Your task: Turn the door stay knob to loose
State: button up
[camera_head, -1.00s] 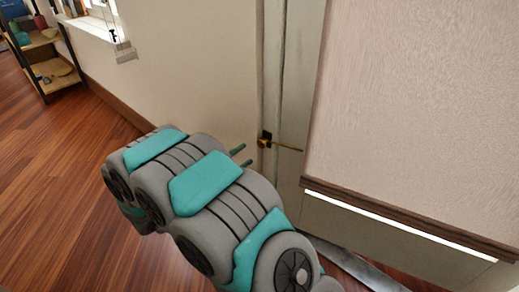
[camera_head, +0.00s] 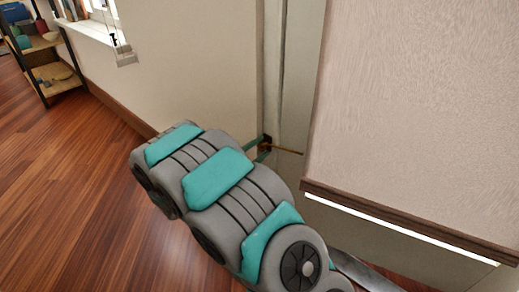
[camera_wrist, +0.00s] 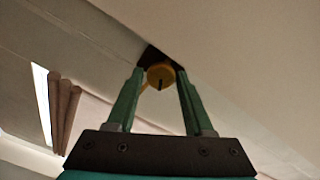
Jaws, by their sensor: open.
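The door stay knob (camera_wrist: 160,75) is a round yellow-brass disc with a dark mark pointing downward, on a dark mount (camera_wrist: 151,55). A thin brass rod (camera_head: 288,149) runs right from the mount in the head view. My gripper (camera_wrist: 159,72) is open in the wrist view, with one green finger on each side of the knob. Whether the fingers touch it cannot be told. In the head view my gripper (camera_head: 264,146) is at the mount, and its green fingers and my arm largely hide the knob.
A large pale panel with a brown bottom edge (camera_head: 400,222) hangs to the right of the rod. The wall (camera_head: 195,65) is to the left, with a window (camera_head: 88,25) and a shelf with items (camera_head: 52,75) farther off. The wooden floor at left is clear.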

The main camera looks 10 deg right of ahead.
grip_shut()
jog(key=shift+r+n+p, duration=0.2)
jog(key=shift+n+p, duration=0.2)
jog(key=shift+p, duration=0.25)
jog(key=shift+f+n, duration=0.1)
jog(key=shift+n, duration=0.3)
grip_release()
jog(key=shift+a, duration=0.1)
jog(key=v, duration=0.7)
jog(key=shift+s+a, duration=0.2)
jog(key=shift+s, duration=0.05)
